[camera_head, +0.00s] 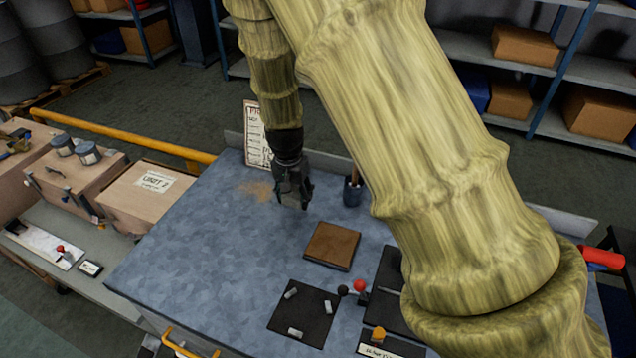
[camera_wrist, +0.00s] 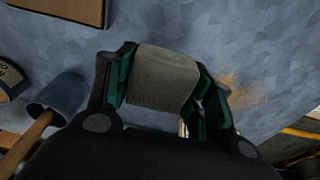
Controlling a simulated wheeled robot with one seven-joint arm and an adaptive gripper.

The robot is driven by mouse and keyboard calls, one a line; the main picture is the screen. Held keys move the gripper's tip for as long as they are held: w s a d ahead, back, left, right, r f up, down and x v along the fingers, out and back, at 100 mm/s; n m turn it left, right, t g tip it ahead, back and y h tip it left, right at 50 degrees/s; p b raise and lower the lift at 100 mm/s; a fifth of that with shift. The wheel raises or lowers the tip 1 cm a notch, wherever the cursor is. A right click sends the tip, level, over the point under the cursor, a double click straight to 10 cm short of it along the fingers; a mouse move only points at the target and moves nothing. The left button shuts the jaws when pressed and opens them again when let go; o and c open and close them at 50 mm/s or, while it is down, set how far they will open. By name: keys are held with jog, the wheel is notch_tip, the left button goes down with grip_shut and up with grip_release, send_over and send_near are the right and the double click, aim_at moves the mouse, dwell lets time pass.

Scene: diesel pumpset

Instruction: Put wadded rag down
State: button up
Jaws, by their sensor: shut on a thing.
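In the wrist view my gripper (camera_wrist: 165,95) is shut on a grey-beige block-like piece, the wadded rag (camera_wrist: 163,75), held between its two dark green-padded fingers. In the head view my gripper (camera_head: 294,196) points down over the blue-grey bench top (camera_head: 215,260), near the back. The rag is hard to make out there. Its height above the surface cannot be told exactly. A tan dusty patch (camera_head: 258,191) lies on the bench just left of my gripper, and it shows in the wrist view (camera_wrist: 240,92).
A brown square board (camera_head: 332,246) lies in front of my gripper. A blue cup (camera_head: 353,190) with a handle in it stands to the right. Dark mats (camera_head: 303,313), small metal parts and red and black knobs are at the front. The bench's left part is clear.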

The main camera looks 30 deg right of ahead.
jog(key=p, duration=0.3)
send_over(318, 190)
jog(key=shift+f, duration=0.5)
jog(key=shift+f+p, duration=0.65)
jog(key=shift+f, duration=1.15)
jog(key=shift+s+f, duration=0.15)
jog(key=shift+f, duration=0.15)
jog(key=o, duration=1.2)
jog(key=shift+f, duration=0.1)
jog(key=shift+o, duration=0.3)
jog(key=shift+f, duration=0.15)
jog(key=shift+r, duration=0.25)
